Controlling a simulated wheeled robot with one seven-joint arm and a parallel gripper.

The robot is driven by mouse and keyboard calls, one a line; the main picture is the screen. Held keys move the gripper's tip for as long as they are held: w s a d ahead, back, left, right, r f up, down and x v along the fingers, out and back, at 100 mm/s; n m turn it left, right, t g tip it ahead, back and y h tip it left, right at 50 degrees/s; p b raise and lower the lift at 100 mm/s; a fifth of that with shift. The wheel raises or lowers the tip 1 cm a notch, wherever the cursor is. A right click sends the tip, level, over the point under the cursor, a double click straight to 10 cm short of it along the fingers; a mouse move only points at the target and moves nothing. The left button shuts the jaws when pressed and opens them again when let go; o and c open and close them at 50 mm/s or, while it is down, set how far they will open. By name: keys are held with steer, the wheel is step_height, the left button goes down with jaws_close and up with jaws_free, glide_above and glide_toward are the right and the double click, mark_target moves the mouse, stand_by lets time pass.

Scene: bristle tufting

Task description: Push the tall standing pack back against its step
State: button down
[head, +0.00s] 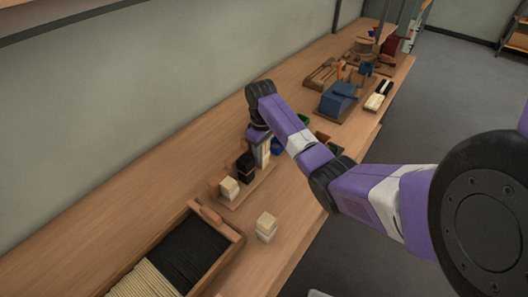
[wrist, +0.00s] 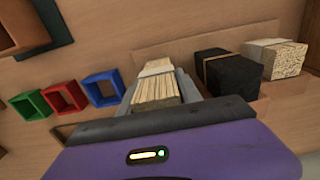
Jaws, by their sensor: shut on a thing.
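A tall pale pack of bristles (wrist: 157,92) stands between the fingers of my gripper (wrist: 158,88) in the wrist view. My gripper is shut on it, with one finger along each side. In the head view the pack (head: 263,154) shows as a light upright strip under my wrist, at the far end of a row on a wooden stand (head: 239,202). A black pack (wrist: 226,72) and a cream pack (wrist: 275,58) stand beside it, apart from my fingers. The foot of the held pack is hidden, so I cannot tell whether it touches its step.
A loose cream block (head: 266,226) stands near the bench's front edge. A wooden tray (head: 222,252) of black and cream bristles lies in the near foreground.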

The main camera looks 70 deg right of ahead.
steer(key=shift+w+d, duration=0.1)
steer(key=shift+w, duration=0.25)
steer(key=c, duration=0.7)
jaws_free()
steer(key=shift+c, duration=0.2)
steer(key=shift+r+b, duration=0.35)
steer(key=shift+r, duration=3.55)
